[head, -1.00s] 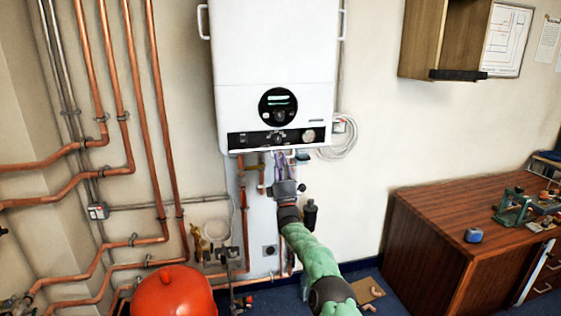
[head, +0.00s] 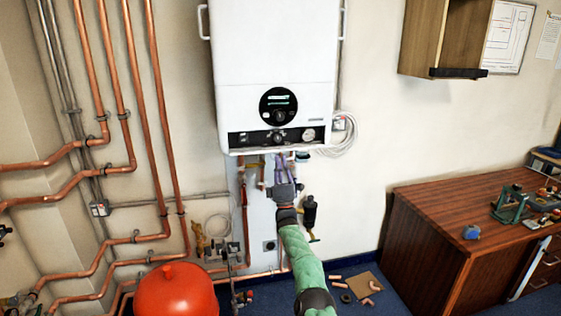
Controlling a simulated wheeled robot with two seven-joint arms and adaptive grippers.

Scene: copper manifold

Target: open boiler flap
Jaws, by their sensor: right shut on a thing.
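The white boiler (head: 275,60) hangs on the wall at the upper middle. Along its lower front runs the boiler flap (head: 250,139), a dark strip with a knob and a gauge; how far it is swung cannot be told at this size. My right gripper (head: 282,160) reaches up from below to the boiler's bottom edge, its purple fingers closed together near the middle of the flap. It is shut on the flap's lower edge as far as I can see; the contact itself is small and partly hidden. My left gripper is not in view.
Copper pipes (head: 140,110) run down the wall at left. A red tank (head: 175,290) stands at the bottom. A black cylinder (head: 310,211) hangs just right of my right gripper. A wooden desk (head: 440,215) is at right. Copper fittings lie by a brown board (head: 366,286) on the floor.

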